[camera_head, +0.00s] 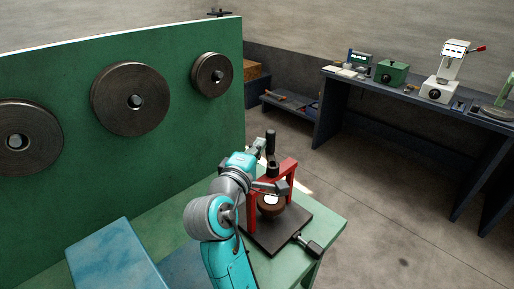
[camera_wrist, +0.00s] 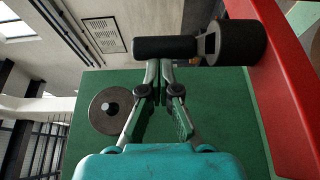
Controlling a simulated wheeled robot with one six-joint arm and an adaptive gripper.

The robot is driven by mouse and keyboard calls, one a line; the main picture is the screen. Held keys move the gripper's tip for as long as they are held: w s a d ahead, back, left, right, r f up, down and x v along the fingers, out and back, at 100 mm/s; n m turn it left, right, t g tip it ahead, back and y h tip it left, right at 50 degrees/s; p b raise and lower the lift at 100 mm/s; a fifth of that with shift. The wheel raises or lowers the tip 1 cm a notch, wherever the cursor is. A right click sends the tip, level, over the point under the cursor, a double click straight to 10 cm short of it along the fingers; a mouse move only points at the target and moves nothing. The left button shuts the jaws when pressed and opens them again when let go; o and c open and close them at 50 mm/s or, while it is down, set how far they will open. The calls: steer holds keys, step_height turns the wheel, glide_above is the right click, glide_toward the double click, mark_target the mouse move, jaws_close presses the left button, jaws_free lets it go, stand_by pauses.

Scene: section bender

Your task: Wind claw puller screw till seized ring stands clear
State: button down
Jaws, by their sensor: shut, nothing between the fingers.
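The claw puller has a red frame (camera_head: 291,172) standing on a dark base plate (camera_head: 272,238). The red frame also fills the right side of the wrist view (camera_wrist: 278,90). Its dark screw head (camera_wrist: 240,43) carries a black handle (camera_wrist: 165,47), which stands upright in the head view (camera_head: 270,138). My gripper (camera_wrist: 158,68) is shut and empty, its fingertips close to the black handle; I cannot tell whether they touch it. A brown round part with a bright top (camera_head: 270,206), perhaps the seized ring, sits low inside the frame, partly hidden by my arm.
A green panel (camera_head: 170,50) with several dark rollers stands at the left. A blue block (camera_head: 115,255) lies at the front left of the green table (camera_head: 325,222). A dark-handled tool (camera_head: 308,243) lies at the base plate's right. A workbench with instruments (camera_head: 400,105) stands behind, across open floor.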

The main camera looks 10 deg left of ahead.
steer(key=shift+w+d, duration=0.15)
steer(key=shift+w, duration=0.2)
stand_by(0.5)
steer(key=shift+v, duration=3.75)
